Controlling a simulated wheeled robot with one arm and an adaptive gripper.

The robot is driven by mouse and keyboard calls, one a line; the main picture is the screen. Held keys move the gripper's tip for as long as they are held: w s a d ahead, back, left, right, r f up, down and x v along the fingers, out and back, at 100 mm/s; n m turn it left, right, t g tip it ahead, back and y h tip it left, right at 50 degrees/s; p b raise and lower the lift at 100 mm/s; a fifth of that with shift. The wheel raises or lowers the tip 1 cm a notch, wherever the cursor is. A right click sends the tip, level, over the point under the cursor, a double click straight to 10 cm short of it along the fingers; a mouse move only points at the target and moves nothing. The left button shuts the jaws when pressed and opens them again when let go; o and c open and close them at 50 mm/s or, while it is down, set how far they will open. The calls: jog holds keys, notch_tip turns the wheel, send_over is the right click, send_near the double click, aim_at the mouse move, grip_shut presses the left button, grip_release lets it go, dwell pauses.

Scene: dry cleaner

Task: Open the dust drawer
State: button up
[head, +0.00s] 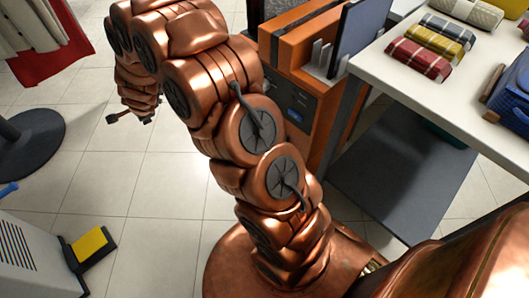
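No part is clearly recognisable as the dust drawer. An orange cabinet (318,140) stands behind my arm, with dark front panels (292,100) and a small blue label. My arm hides part of its front. At the lower left, a pale grey vented unit (22,262) has a black tray-like part (98,256) with a yellow top (89,244) at its right side. My gripper (131,118) is at the upper left, above the tiled floor and apart from both. Its small dark fingers are partly hidden, so its opening is unclear. I see nothing held in it.
A white table (400,80) at the right bears folded checked cloths (418,58) and a blue bag (510,95), above a dark lower shelf (410,165). A round black base (30,140) stands at the left beneath red cloth (55,62). The tiled floor between is clear.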

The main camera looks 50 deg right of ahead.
jog(key=s+d+f+m+g+h+b, duration=0.1)
jog(key=d+f+m+h+b, duration=0.35)
jog(key=d+f, duration=0.6)
jog(key=d+f+m+g+h+b, duration=0.1)
jog(key=d+f+m+h+b, duration=0.35)
jog(key=f, duration=0.95)
jog(key=s+d+f+m+g+h+b, duration=0.55)
jog(key=s+d+f+m, duration=0.25)
jog(key=s+d+f, duration=0.8)
jog(key=shift+h, duration=0.45)
jog(key=shift+s+d+r+b, duration=0.15)
jog(key=shift+s+d+b, duration=0.15)
jog(key=shift+d, duration=0.95)
jog(key=shift+s+d+r+b, duration=0.15)
jog(key=shift+s+d+b, duration=0.2)
jog(key=shift+d, duration=0.85)
jog(key=shift+s+d+r+b, duration=0.15)
jog(key=shift+s+d+b, duration=0.15)
jog(key=shift+d, duration=0.95)
grip_shut()
